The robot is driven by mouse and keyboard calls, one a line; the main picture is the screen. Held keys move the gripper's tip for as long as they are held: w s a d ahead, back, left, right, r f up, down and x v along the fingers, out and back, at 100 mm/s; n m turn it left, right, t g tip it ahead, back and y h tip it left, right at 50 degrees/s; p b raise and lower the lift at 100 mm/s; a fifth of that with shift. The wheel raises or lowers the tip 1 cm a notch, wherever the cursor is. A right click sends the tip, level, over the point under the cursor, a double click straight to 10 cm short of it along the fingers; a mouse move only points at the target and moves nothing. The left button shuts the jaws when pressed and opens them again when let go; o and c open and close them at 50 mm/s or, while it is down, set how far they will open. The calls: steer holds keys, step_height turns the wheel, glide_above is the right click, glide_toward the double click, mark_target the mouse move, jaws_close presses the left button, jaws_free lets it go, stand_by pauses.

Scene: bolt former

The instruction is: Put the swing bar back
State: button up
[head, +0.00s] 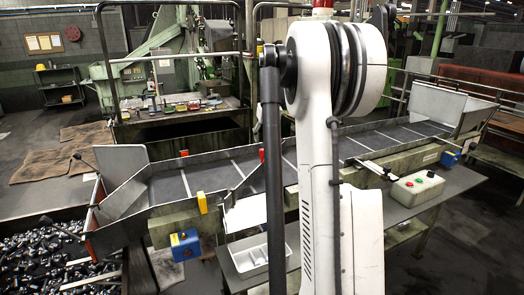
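I cannot tell for certain which part is the swing bar. A grey horizontal bar (176,57) runs between upright rails in front of the green machine. My gripper is not in view.
A long dark conveyor (165,188) crosses the scene. A bin of metal parts (50,255) is at lower left. A grey control box (418,188) with buttons and a white tray (252,258) are in front. Open floor with brown mats (50,165) lies at left.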

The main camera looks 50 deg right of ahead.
mark_target(262, 150)
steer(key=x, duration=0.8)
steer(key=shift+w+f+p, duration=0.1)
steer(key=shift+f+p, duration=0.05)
steer(key=shift+p, duration=0.25)
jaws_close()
